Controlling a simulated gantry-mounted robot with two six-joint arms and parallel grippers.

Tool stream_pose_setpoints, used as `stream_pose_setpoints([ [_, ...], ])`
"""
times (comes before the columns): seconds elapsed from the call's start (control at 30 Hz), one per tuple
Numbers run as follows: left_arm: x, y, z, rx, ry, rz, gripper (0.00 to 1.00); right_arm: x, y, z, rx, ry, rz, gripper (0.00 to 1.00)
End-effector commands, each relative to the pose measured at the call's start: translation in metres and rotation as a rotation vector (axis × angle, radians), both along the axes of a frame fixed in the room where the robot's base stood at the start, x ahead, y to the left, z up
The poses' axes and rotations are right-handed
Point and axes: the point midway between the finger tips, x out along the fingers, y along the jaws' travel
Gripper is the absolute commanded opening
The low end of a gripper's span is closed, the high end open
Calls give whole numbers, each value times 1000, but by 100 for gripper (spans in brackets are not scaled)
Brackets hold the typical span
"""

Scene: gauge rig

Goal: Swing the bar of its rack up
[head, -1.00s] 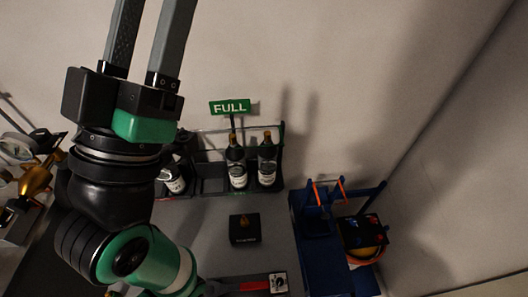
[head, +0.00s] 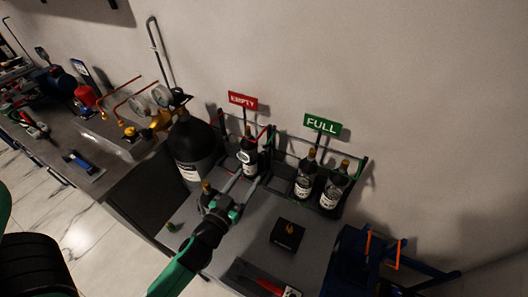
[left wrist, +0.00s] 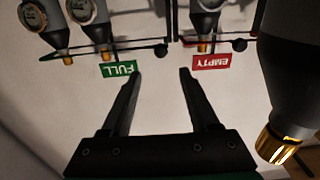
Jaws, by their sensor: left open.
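The EMPTY rack, under a red sign (head: 243,101), holds one dark bottle (head: 248,150). The FULL rack, under a green sign (head: 322,124), holds two dark bottles (head: 305,178) with white labels. A thin dark bar with a green end (head: 363,166) runs along the FULL rack. Dark rack bars end in round knobs (left wrist: 161,50). I cannot tell whether a finger touches a bar.
A large black cylinder (head: 192,150) with brass gauges stands left of the EMPTY rack, close to my left gripper. A small black box (head: 288,234) sits on the grey bench in front. A blue stand (head: 350,260) is at right. A red-handled tool (head: 270,286) lies in front.

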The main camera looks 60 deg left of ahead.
Motion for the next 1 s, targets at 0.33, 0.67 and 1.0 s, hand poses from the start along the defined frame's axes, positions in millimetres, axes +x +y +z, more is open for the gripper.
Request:
stream_pose_setpoints([
  [0.33,12,13,-2,-3,10,7,61,0,0,8,0,0,0,80],
  [0.67,69,57,-2,-2,9,6,61,0,0,18,0,0,0,80],
  [1.0,89,72,-4,-2,10,4,61,0,0,18,0,0,0,80],
])
